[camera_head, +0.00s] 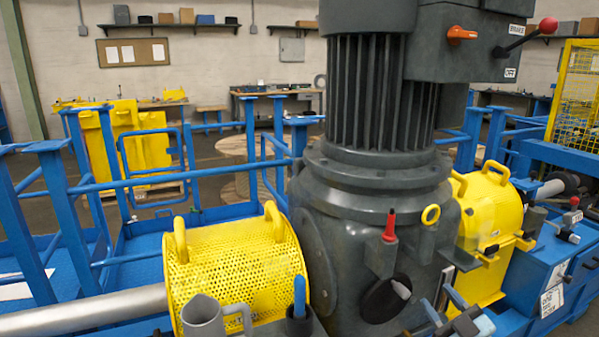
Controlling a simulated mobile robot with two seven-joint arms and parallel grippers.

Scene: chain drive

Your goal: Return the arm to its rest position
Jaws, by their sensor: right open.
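My right gripper (439,298) shows at the bottom edge, right of centre, in the head view. Its two grey-blue fingers are apart, with nothing seen between them. It is in front of the lower right side of the large dark grey motor and gear housing (345,190). I cannot tell how far it is from the housing. The rest of my right arm is mostly out of the picture. My left gripper does not show.
A perforated yellow guard (235,262) covers the grey shaft (85,312) at left. Another yellow guard (490,212) stands at right. A grey mug (203,318) and a blue-handled tool (299,297) stand at the front. Blue railings (185,180) surround the platform behind.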

